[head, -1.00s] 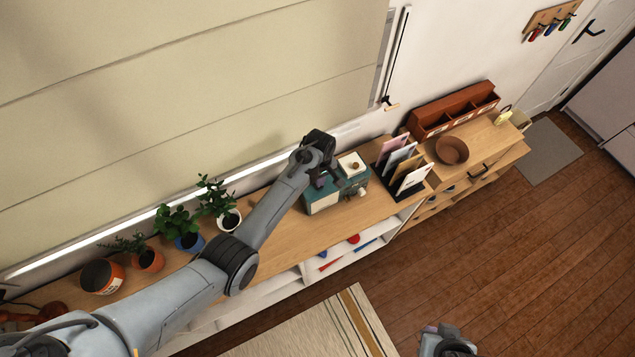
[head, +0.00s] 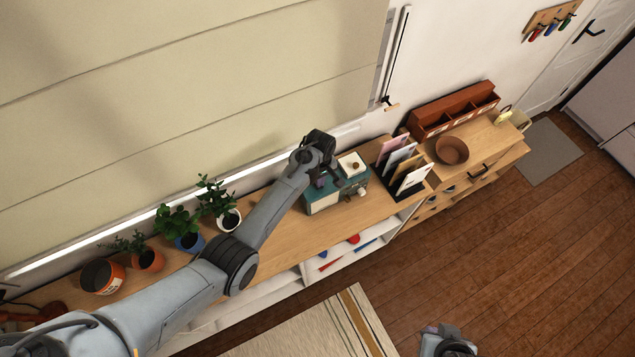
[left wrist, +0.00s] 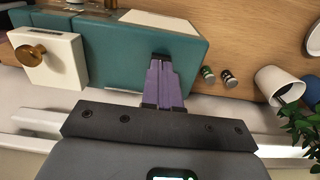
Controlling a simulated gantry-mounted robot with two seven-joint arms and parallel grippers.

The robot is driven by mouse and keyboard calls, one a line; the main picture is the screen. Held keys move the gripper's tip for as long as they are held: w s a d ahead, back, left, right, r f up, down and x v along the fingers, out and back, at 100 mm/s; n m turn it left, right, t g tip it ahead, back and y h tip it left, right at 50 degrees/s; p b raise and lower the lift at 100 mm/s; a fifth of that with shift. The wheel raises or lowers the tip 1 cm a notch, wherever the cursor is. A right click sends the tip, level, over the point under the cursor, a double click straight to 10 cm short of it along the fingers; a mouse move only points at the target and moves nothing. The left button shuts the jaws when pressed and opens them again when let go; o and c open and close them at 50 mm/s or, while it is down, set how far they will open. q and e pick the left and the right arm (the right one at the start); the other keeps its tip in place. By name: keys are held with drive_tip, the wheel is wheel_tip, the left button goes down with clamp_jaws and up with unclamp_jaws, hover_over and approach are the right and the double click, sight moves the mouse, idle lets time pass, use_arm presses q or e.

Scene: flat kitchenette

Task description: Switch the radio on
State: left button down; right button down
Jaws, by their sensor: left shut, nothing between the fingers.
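The radio (head: 322,203) is a teal box with a pale front, standing on the wooden sideboard top; its teal top fills much of the left wrist view (left wrist: 112,48). A white square block with a brown knob (left wrist: 62,62) sits at one end of it. My left gripper (head: 335,182) is over the radio. In the left wrist view its purple fingers are shut together and empty, with the tips over the teal top near one end; I cannot tell if they touch it. The radio's front is seen only steeply from above, and no switch is clearly made out.
Potted plants (head: 187,226) stand left of the radio. A black rack with cards (head: 412,182) stands close on its right, then a brown bowl (head: 452,150) and a red-brown organizer (head: 455,108). Two small cylinders (left wrist: 217,76) lie beside the radio. The wall is close behind.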

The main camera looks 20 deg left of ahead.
use_arm(q)
drive_tip(key=shift+f, duration=0.2)
idle(0.6)
drive_tip(key=shift+f+b, duration=0.6)
drive_tip(key=shift+f, duration=0.1)
drive_tip(key=shift+r, duration=0.1)
idle(0.3)
wheel_tip(320, 180, up, 3)
drive_tip(key=p, duration=0.3)
drive_tip(key=shift+r+p, duration=0.15)
drive_tip(key=shift+p, duration=0.25)
wheel_tip(320, 180, up, 4)
drive_tip(key=p, duration=0.4)
drive_tip(key=shift+f, duration=0.2)
drive_tip(key=shift+s, duration=0.1)
